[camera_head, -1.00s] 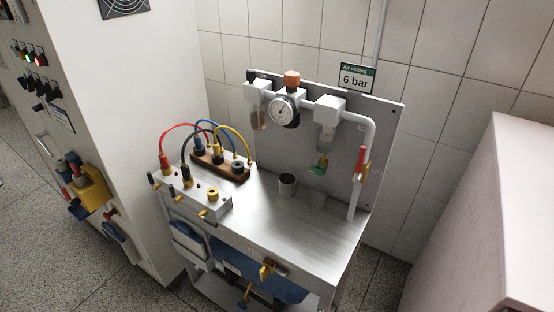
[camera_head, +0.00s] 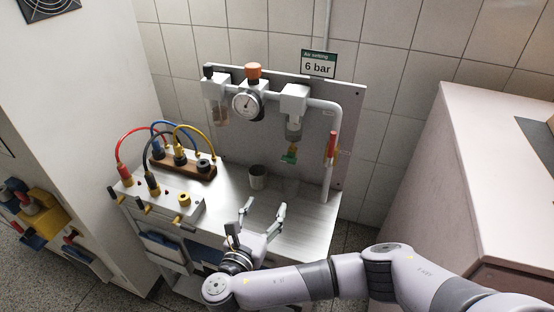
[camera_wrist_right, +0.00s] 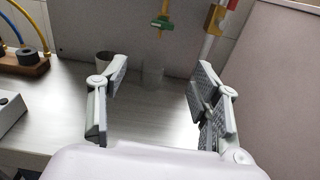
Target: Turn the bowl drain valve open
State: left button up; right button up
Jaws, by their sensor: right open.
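The bowl drain valve, a small green piece with a yellow part (camera_head: 289,155), hangs below the clear filter bowl (camera_head: 293,130) on the grey back panel. The valve also shows at the top of the right wrist view (camera_wrist_right: 162,22). My right gripper (camera_head: 264,207) is open and empty above the front part of the steel bench, in front of and below the valve. Its spread fingers (camera_wrist_right: 160,82) frame bare bench and do not touch the valve. My left gripper is out of view.
A grey cup (camera_head: 257,178) stands on the bench, and a clear vessel (camera_wrist_right: 152,75) shows beside it. A red-handled valve (camera_head: 331,145) is on the right pipe. Cables and a connector box (camera_head: 165,205) fill the bench's left side. A pale cabinet (camera_head: 480,170) stands right.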

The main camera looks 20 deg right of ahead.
jog(key=r, duration=0.1)
jog(key=p, duration=0.2)
send_near(288, 161)
jog(key=shift+t, duration=0.3)
jog(key=x, duration=0.9)
jog(key=shift+w+d+f, duration=0.15)
jog(key=shift+d+f, duration=0.05)
jog(key=shift+c, duration=0.5)
jog(key=c, duration=1.1)
